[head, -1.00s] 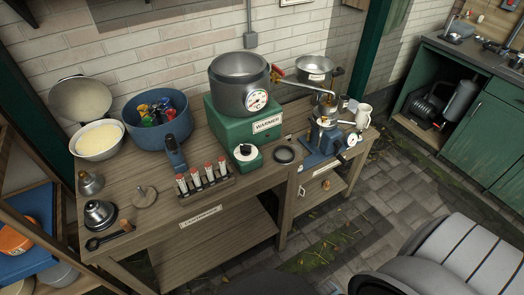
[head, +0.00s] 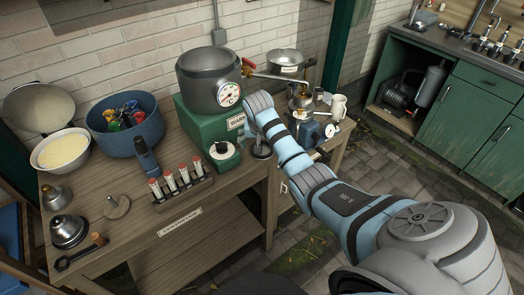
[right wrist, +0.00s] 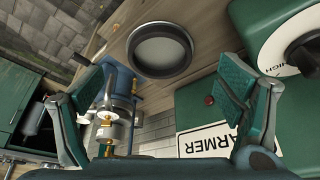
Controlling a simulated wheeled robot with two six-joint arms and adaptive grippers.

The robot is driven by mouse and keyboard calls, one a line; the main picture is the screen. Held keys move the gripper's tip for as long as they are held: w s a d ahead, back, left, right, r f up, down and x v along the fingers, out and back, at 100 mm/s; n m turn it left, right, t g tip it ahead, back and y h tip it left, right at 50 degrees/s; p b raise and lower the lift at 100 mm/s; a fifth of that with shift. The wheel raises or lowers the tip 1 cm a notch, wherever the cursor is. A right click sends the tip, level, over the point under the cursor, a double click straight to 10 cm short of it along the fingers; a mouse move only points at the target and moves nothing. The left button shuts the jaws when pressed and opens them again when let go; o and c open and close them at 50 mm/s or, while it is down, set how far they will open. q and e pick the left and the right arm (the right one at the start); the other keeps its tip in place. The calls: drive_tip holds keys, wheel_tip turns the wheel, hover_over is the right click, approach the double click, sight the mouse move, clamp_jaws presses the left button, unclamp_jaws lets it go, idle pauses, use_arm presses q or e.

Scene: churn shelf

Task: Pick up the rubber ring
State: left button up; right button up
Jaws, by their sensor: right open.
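The rubber ring (right wrist: 160,73) is a dark round ring lying flat on the wooden bench, seen in the right wrist view at the top centre. In the head view it is mostly hidden by my right gripper, and I cannot clearly separate the two there. My right gripper (head: 259,142) points down at the bench beside the green warmer. In the right wrist view the right gripper (right wrist: 168,68) is open, its green-padded fingers wide apart with the ring between and beyond them. Nothing is held. My left gripper is not in view.
The green warmer (right wrist: 198,106) with its pot (head: 208,80) stands close to the ring. A white-topped dial (right wrist: 299,40) and a blue device (right wrist: 118,84) flank it. A rack (head: 184,189) of red-capped tubes and a blue bowl (head: 126,140) are further left.

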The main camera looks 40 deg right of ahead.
drive_tip(key=x, duration=0.2)
drive_tip(key=b+x, duration=0.1)
drive_tip(key=x, duration=0.1)
drive_tip(key=shift+s+a+f, duration=0.15)
drive_tip(key=shift+s+f, duration=0.05)
drive_tip(key=shift+f, duration=0.05)
drive_tip(key=shift+w, duration=0.1)
drive_tip(key=c, duration=1)
drive_tip(key=shift+r, duration=0.1)
wheel_tip(320, 180, up, 20)
drive_tip(key=shift+p, duration=1.15)
